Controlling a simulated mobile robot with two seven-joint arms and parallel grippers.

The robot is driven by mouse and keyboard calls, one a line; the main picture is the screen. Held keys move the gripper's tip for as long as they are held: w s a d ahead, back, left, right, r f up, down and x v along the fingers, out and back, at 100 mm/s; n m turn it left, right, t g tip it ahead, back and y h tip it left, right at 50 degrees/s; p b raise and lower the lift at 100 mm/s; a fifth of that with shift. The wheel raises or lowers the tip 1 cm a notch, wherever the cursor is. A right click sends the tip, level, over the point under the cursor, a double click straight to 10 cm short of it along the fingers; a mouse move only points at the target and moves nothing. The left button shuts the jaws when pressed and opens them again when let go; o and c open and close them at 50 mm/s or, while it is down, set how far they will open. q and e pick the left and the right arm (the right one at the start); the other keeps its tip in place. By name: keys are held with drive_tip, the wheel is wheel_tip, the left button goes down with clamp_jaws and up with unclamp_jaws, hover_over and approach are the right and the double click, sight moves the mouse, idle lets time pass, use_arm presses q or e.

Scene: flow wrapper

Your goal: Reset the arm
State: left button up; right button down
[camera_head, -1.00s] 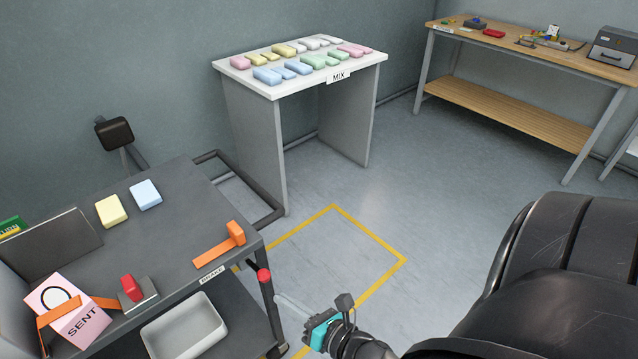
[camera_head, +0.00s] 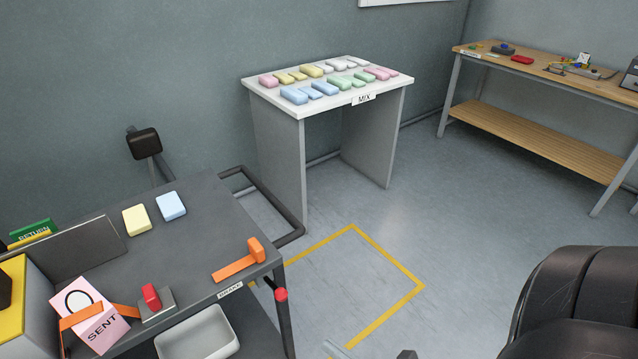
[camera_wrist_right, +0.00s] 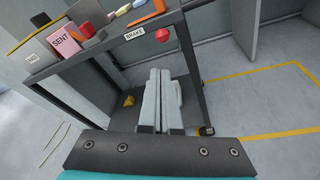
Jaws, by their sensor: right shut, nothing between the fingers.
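My right gripper (camera_wrist_right: 160,72) shows in the right wrist view with its two pale grey fingers together and nothing between them. Its fingers point towards the dark cart (camera_wrist_right: 115,62) and overlap the cart's lower part in that view. In the head view only the pale finger tips (camera_head: 336,350) show at the bottom edge, over the floor by the yellow line. The black links of my right arm fill the lower right corner. My left gripper is not in view.
The MIX table (camera_head: 275,150) stands behind. The floor between is clear.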

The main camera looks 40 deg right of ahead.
drive_tip(key=s+a+f+m+g+h, duration=0.1)
drive_tip(key=s+f+m+g, duration=0.25)
drive_tip(key=f+m, duration=0.6)
drive_tip(key=s+a+f+m+g+h, duration=0.1)
drive_tip(key=s+a+f+m+g, duration=0.2)
drive_tip(key=f+m, duration=0.7)
drive_tip(key=s+d+f+m+g, duration=0.1)
drive_tip(key=s+f+m+g, duration=0.7)
drive_tip(key=s, duration=0.6)
wheel_tip(320, 180, down, 2)
drive_tip(key=shift+s+f+m, duration=0.15)
drive_tip(key=shift+s+m, duration=0.2)
drive_tip(key=shift+m, duration=0.7)
drive_tip(key=shift+d, duration=0.1)
